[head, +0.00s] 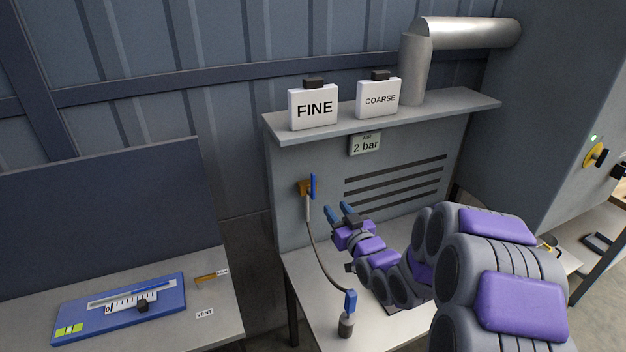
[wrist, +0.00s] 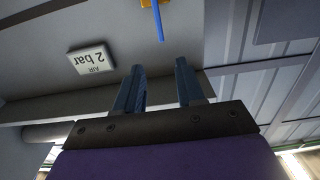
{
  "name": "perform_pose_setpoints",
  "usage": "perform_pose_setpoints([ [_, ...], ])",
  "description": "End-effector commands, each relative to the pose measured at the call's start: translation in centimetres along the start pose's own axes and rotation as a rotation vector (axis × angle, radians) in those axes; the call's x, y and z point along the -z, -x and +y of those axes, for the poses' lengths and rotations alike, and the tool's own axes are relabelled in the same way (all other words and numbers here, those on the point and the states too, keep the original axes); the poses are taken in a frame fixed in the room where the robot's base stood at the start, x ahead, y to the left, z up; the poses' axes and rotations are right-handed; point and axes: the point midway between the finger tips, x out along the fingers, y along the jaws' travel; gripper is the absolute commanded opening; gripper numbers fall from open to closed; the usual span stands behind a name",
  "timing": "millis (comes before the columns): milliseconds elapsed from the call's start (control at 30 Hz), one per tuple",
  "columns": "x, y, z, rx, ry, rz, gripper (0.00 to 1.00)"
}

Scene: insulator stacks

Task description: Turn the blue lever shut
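The blue lever (head: 313,187) sits on a brass valve (head: 304,188) on the grey panel's left part, and it stands upright, in line with the hose below. In the wrist view the blue lever (wrist: 158,22) shows at the top, with part of the brass valve (wrist: 150,3). My gripper (head: 341,209) is below and to the right of the lever in the head view, apart from it. In the wrist view my gripper (wrist: 161,72) has its two blue fingers spread with nothing between them. The lever lies beyond the fingertips.
A hose runs from the valve to a blue-topped nozzle (head: 350,301) on the bench. An "AIR 2 bar" sign (head: 365,144) is on the panel. FINE (head: 313,107) and COARSE (head: 378,99) boxes stand on the shelf (head: 440,114). A blue tray (head: 120,310) lies on the left table.

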Motion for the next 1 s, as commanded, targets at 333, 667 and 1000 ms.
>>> perform_pose_setpoints([
  [333,-0.2,-4.9,-0.1,0.002,0.000,0.000,0.38],
  [667,-0.3,-10.0,-0.1,0.001,0.001,-0.004,0.38],
  [1000,-0.3,-14.6,-0.1,0.000,0.001,-0.003,0.38],
])
